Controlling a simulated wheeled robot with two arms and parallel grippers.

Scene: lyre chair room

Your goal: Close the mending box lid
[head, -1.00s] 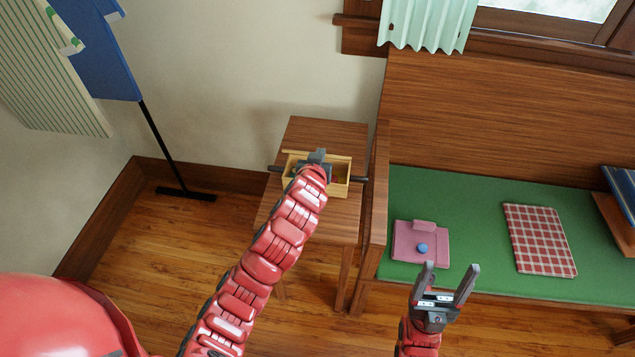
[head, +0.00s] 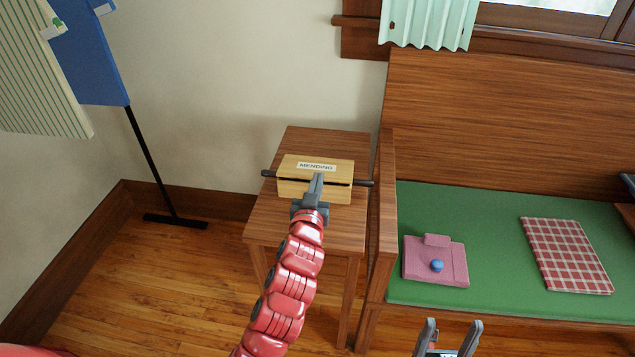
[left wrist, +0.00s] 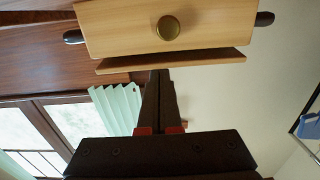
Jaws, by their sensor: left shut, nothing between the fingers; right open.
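The mending box (head: 290,188) is pale wood and sits on a small wooden side table. Its lid (head: 290,164), labelled MENDING, lies over the top with a dark gap along the front edge. A dark rod sticks out on either side. My left gripper (head: 318,178) is shut and empty, its tips at the lid's front edge; contact is unclear. In the left wrist view the gripper (left wrist: 160,80) points at the box, which shows a brass knob (left wrist: 168,27). My right gripper (head: 447,328) is open at the bottom edge of the head view, partly cut off.
The side table (head: 350,140) stands against the wall beside a bench with a green cushion (head: 480,240). A pink folded item (head: 420,262) and a red checked cloth (head: 565,255) lie on the bench. A stand (head: 150,165) with hanging clothes is at left.

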